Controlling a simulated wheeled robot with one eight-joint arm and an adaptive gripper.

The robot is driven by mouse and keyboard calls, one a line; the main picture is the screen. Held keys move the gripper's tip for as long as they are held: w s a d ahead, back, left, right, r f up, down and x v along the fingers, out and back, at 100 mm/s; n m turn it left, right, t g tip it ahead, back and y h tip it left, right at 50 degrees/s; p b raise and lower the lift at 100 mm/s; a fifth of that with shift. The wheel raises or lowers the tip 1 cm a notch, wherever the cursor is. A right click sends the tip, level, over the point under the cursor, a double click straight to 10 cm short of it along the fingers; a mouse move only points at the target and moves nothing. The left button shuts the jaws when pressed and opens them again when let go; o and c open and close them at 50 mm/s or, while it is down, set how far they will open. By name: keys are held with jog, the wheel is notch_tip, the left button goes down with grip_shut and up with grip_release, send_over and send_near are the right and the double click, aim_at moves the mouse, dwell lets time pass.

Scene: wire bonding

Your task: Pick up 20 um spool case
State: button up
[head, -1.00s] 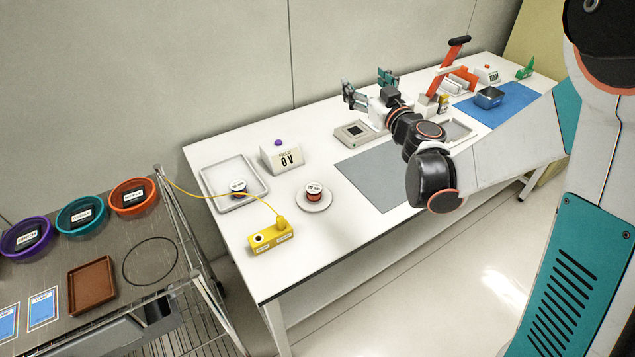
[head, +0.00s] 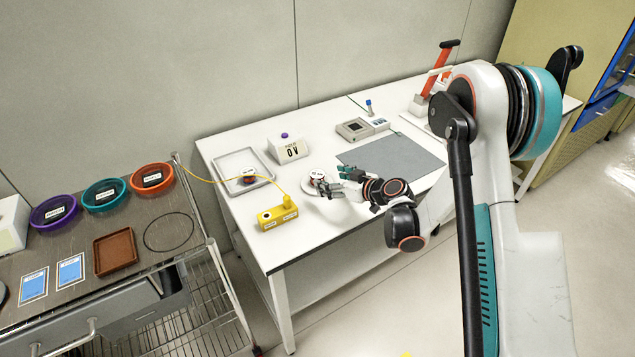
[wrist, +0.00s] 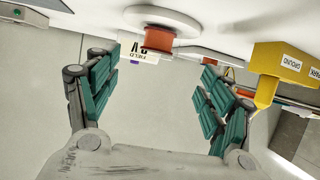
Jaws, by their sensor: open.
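A spool case with a white top (head: 317,176) stands on a round pale disc on the white table. It also shows in the wrist view as an orange-red cylinder (wrist: 159,39) on the white disc (wrist: 185,21). The size labels are too small to read, so I cannot tell which case is 20 um. My gripper (head: 338,182) is open and empty, just right of the disc. In the wrist view its teal fingers (wrist: 156,70) are spread, with the orange-red case ahead between them.
A yellow ground block (head: 278,216) with a plug and cable stands at the table's front left. A white box reading 0 V (head: 290,150) stands behind the disc. A grey mat (head: 410,158) lies right. Bowls and a brown tray (head: 115,252) are on the cart.

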aim_at(317, 174)
jog(key=b+x, duration=0.1)
jog(key=x, duration=0.3)
jog(key=b+x, duration=0.1)
jog(key=x, duration=0.3)
jog(key=shift+w+a+b, duration=0.1)
jog(key=shift+w+b, duration=0.25)
jog(key=shift+w, duration=0.15)
jog(key=shift+r, duration=0.15)
jog(key=c, duration=1.3)
